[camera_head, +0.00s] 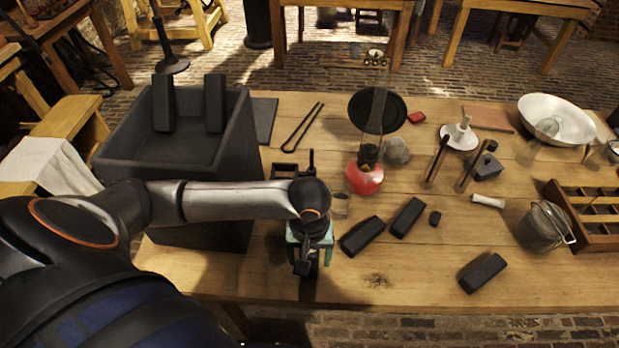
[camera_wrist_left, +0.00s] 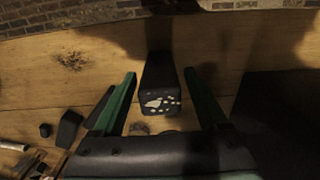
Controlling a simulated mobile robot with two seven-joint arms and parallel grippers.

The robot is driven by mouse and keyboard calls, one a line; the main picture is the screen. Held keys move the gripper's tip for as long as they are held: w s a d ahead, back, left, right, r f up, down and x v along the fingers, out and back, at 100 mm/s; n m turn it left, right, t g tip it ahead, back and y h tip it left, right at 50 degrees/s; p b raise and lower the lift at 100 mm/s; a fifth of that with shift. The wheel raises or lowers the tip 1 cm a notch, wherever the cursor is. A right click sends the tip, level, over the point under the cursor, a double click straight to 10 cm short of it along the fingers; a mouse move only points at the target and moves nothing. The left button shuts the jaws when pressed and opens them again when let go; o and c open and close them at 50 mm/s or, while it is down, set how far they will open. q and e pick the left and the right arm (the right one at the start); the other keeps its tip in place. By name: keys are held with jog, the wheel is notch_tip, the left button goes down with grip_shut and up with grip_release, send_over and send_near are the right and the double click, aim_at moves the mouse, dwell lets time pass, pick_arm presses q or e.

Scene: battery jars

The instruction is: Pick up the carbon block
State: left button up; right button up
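My left gripper (camera_head: 309,252) is over the front of the table, pointing down. Its green fingers also show in the left wrist view (camera_wrist_left: 160,74), open, one on each side of a black carbon block (camera_wrist_left: 158,75). Gaps show between the block and both fingers. The block has a pale speckled end face; in the head view it is mostly hidden under my gripper. Other black blocks lie to the right: one close by (camera_head: 362,236), one beyond it (camera_head: 407,217) and one near the front edge (camera_head: 483,272). My right gripper is not in view.
A dark open bin (camera_head: 245,120) stands left, with two black blocks upright at its far side. A red-based lamp (camera_head: 365,178) and a small cup (camera_head: 340,205) stand behind my gripper. A wire-handled jar (camera_head: 545,226) is at right. The front right tabletop is mostly clear.

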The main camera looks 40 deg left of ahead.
pick_arm(q)
grip_shut()
dwell(0.4)
jog(key=shift+w+r, duration=0.1)
jog(key=shift+r, duration=0.05)
